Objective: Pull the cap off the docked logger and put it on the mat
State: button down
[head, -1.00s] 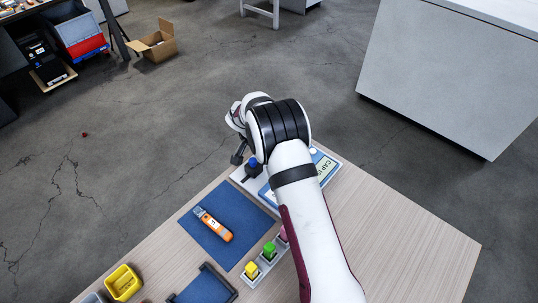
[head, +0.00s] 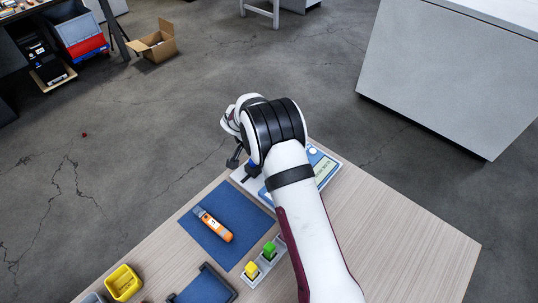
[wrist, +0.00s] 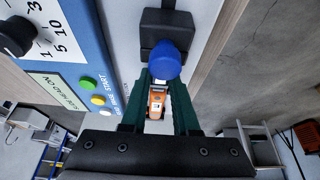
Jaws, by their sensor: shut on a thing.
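A blue rounded cap (wrist: 166,60) is at the tips of my green-fingered gripper (wrist: 163,76) in the wrist view. The fingers are shut on it. It overlaps the black dock (wrist: 166,22) beyond; I cannot tell whether it is clear of it. In the head view the dock (head: 250,176) stands beside the station, with a bit of blue (head: 251,164) showing next to my wrist. My fingertips are hidden there. The blue mat (head: 240,222) lies on the table, with an orange logger (head: 215,227) on it.
The station's display (head: 324,170) lies right of the dock, partly behind my arm. A rack with a yellow block (head: 252,269) and a green block (head: 269,249), a blue tray (head: 203,288) and a yellow bin (head: 123,283) are nearer. The mat has bare room around the logger.

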jog(key=shift+s+a, duration=0.3)
dwell(0.5)
jog(key=shift+r, duration=2.75)
jog(key=shift+r, duration=0.1)
jog(key=s+a+r+m+g, duration=0.15)
jog(key=s+a+m, duration=0.25)
jog(key=s, duration=0.4)
jog(key=r+m+g+h, duration=0.1)
jog(key=r+m+g, duration=0.1)
jog(key=m, duration=0.3)
send_over(255, 237)
jog(key=w+a, duration=0.1)
jog(key=a, duration=0.1)
jog(key=f, duration=0.6)
jog(key=s+f, duration=0.1)
jog(key=f, duration=0.2)
jog(key=shift+d+f, duration=0.2)
jog(key=shift+f, duration=0.3)
